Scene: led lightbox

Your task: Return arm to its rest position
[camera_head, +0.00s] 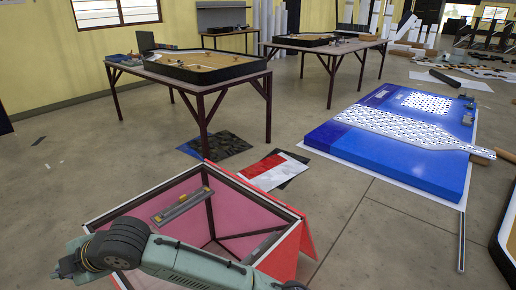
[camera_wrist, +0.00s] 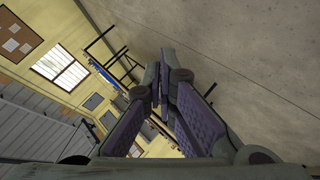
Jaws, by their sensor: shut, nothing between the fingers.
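My gripper (camera_wrist: 163,92) shows in the wrist view with its two dark, purple-padded fingers brought together and nothing held between them. Around it I see the grey floor at the upper right and a yellow wall with windows at the left, tilted in the picture. In the head view my grey-green arm (camera_head: 190,262) lies across the lower left, in front of and over an open box with pink inner walls (camera_head: 165,188). The gripper itself cannot be made out clearly in the head view.
A long level-like tool (camera_head: 183,205) lies by the open box's inner wall. A large blue lightbox panel (camera_head: 335,140) lies on the floor at the right. Two tables with black-rimmed trays stand behind, one at the left (camera_head: 160,75). Floor between box and panel is mostly clear.

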